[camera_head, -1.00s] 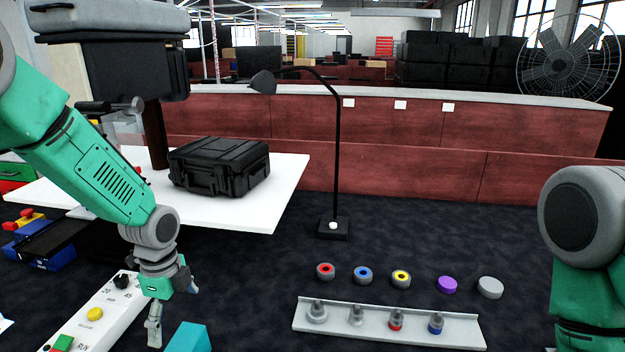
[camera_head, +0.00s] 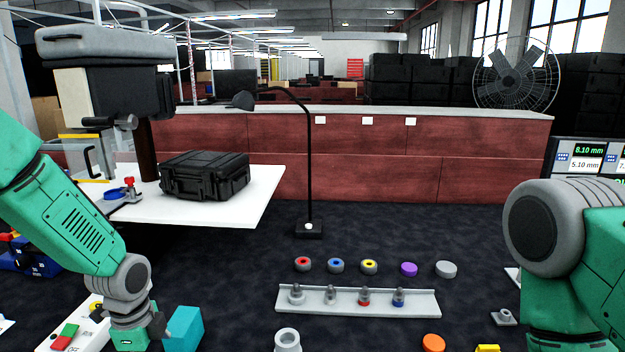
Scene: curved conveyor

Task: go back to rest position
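My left arm comes in from the left. Its gripper (camera_head: 152,332) is low at the bottom edge, above the white control panel (camera_head: 92,331) and left of a teal block (camera_head: 184,328). One finger is splayed out to the right; the other is cut off by the frame. I see nothing held in it. My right arm (camera_head: 545,240) is at the right edge, with its elbow raised; its gripper is out of view.
A grey rack (camera_head: 428,302) with several pegs lies ahead, with several coloured rings and discs behind it. A black lamp (camera_head: 309,180) stands further back. A white table (camera_head: 225,208) bears a black case (camera_head: 204,176).

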